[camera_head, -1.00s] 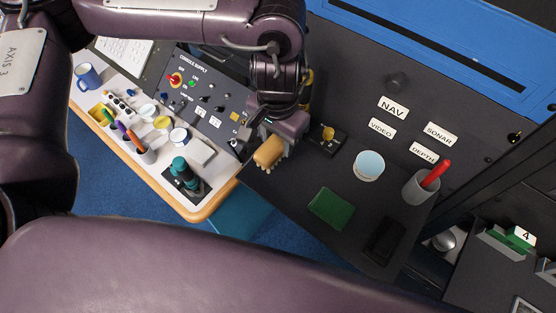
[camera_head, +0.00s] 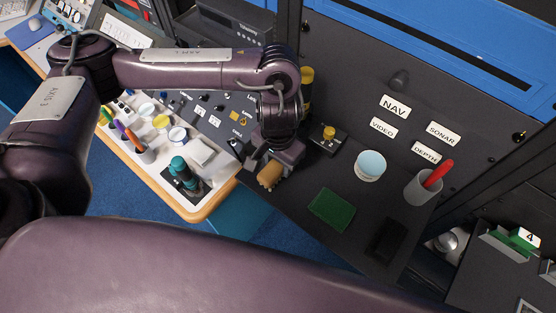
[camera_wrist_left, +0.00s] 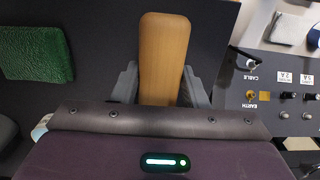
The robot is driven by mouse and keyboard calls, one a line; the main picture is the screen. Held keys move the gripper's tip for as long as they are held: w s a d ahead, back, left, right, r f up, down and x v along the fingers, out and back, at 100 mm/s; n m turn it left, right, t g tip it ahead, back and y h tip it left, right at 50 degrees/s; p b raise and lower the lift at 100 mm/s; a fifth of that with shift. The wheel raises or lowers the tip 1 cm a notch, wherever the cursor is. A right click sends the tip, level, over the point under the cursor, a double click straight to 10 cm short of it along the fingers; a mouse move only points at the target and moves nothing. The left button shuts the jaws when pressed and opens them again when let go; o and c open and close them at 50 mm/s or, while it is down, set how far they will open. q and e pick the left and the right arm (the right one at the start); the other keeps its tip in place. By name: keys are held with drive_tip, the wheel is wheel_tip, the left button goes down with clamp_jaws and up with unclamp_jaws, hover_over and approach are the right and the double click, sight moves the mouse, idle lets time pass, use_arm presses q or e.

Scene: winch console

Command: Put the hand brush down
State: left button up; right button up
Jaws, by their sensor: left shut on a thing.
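The hand brush (camera_head: 269,176) has a tan wooden body and shows just below my left gripper in the head view. My left gripper (camera_head: 274,167) is shut on it, over the left edge of the dark desk (camera_head: 290,205). In the left wrist view the wooden body (camera_wrist_left: 163,50) stands between the two grey fingers (camera_wrist_left: 160,90). The bristles are mostly hidden. I cannot tell whether the brush touches the desk. My right gripper is not in view.
A green pad (camera_head: 331,209), a pale blue-topped cup (camera_head: 369,166) and a grey pot with a red marker (camera_head: 424,187) stand on the dark desk. A small yellow-knobbed box (camera_head: 328,138) is near the gripper. A teal joystick (camera_head: 183,174) is on the white console at left.

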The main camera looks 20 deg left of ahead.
sight(278, 164)
use_arm(q)
drive_tip(key=shift+f, duration=0.1)
drive_tip(key=o, duration=0.8)
drive_tip(key=shift+o, duration=0.4)
wheel_tip(278, 164, up, 12)
idle(0.3)
